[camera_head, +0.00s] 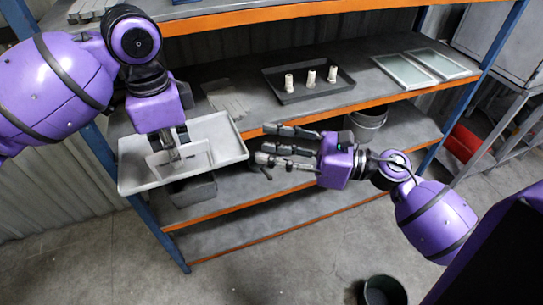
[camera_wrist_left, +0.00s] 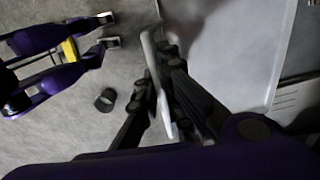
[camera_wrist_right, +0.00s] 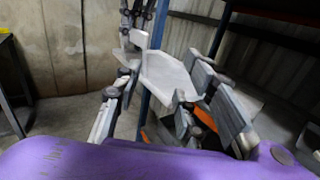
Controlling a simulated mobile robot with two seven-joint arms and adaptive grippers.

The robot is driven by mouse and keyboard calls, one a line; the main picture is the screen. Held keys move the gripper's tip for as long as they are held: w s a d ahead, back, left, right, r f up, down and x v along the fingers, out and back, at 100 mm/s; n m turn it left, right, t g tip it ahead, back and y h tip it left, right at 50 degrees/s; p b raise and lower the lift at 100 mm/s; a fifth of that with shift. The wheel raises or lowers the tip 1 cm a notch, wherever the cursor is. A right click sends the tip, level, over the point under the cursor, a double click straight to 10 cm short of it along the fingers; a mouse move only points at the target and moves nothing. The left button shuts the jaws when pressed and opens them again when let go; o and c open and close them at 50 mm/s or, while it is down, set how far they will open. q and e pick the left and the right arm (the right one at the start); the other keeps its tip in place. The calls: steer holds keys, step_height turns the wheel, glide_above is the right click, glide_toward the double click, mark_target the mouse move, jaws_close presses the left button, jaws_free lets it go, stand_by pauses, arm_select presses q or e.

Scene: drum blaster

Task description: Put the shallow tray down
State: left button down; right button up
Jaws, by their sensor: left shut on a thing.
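The shallow tray (camera_head: 222,132) is light grey with a low rim. It hangs in front of the shelf rack at the left, slightly tilted, apart from the floor. My left gripper (camera_head: 172,152) is shut on its near part; in the left wrist view the fingers (camera_wrist_left: 165,105) close on the tray's edge (camera_wrist_left: 150,55), and the tray floor (camera_wrist_left: 235,45) extends to the right. My right gripper (camera_head: 268,147) is open and empty, right of the tray. In the right wrist view its fingers (camera_wrist_right: 160,115) are spread, with the tray (camera_wrist_right: 165,76) beyond them.
The rack's middle shelf (camera_head: 235,80) holds a dark tray (camera_head: 310,92) with three pale cylinders, flat grey pieces (camera_head: 225,98) and two framed panels (camera_head: 425,65). A grey bin (camera_head: 195,190) and a bucket (camera_head: 368,120) are lower. A dark bucket (camera_head: 383,290) stands on the floor.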

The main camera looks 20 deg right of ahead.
arm_select(q)
steer(key=shift+r, duration=0.1)
arm_select(e)
steer(key=w+a+n+g, duration=0.1)
steer(key=w+a, duration=0.3)
steer(key=a, duration=0.7)
steer(key=shift+a+f+n, duration=0.3)
steer(key=shift+f+n, duration=0.15)
steer(key=shift+n, duration=0.35)
jaws_close()
arm_select(q)
steer(key=c, duration=1.8)
jaws_free()
steer(key=shift+c, duration=0.2)
arm_select(e)
steer(key=shift+r, duration=0.1)
